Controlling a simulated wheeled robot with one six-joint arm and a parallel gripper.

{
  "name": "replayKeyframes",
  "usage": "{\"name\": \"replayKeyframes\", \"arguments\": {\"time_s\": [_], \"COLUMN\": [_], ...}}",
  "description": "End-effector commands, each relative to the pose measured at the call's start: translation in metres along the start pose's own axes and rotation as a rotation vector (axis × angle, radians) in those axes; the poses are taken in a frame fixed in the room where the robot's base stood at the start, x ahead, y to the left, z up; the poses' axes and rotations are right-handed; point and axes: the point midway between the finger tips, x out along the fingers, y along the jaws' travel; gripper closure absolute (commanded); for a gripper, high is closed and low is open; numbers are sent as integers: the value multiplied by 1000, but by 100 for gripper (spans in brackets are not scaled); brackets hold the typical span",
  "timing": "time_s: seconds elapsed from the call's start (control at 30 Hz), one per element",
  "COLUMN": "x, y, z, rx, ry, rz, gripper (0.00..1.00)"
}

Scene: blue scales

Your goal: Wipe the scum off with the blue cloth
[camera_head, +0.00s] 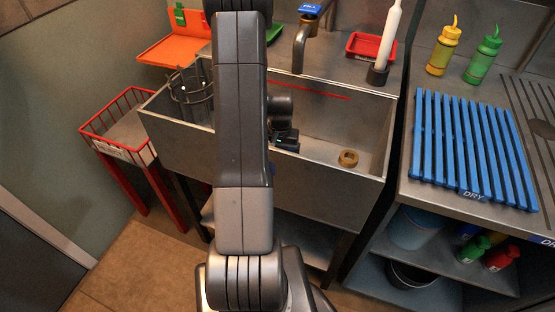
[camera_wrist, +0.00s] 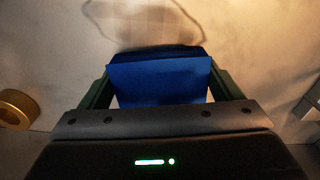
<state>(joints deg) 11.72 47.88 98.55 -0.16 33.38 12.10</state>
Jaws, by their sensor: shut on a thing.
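My gripper (camera_wrist: 158,92) is shut on the blue cloth (camera_wrist: 160,80), which is a folded block between the two dark green fingers. In the head view my gripper (camera_head: 285,142) is inside the metal sink (camera_head: 325,118), partly hidden by my arm, and the cloth cannot be made out. In the wrist view a brownish scum patch (camera_wrist: 145,20) with a dark wavy outline lies on the sink surface just beyond the cloth. The cloth overlaps its near edge in the picture; I cannot tell whether they touch.
A brass drain ring (camera_head: 348,158) is in the sink right of my gripper. A dark wire basket (camera_head: 190,92) hangs at the sink's left end. A tap (camera_head: 300,45) and a white bottle brush (camera_head: 391,35) stand behind. A blue slatted rack (camera_head: 470,150) is on the right counter.

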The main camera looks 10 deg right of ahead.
Motion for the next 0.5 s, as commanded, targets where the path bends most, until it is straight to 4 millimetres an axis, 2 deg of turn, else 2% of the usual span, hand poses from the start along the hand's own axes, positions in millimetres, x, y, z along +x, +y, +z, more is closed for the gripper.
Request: {"name": "replayKeyframes", "arguments": {"time_s": [0.17,0.5], "x": [1,4], "y": [2,17], "z": [-9,-7], "rx": [1,2], "ry": [0,2], "rz": [0,0], "gripper": [32,32]}}
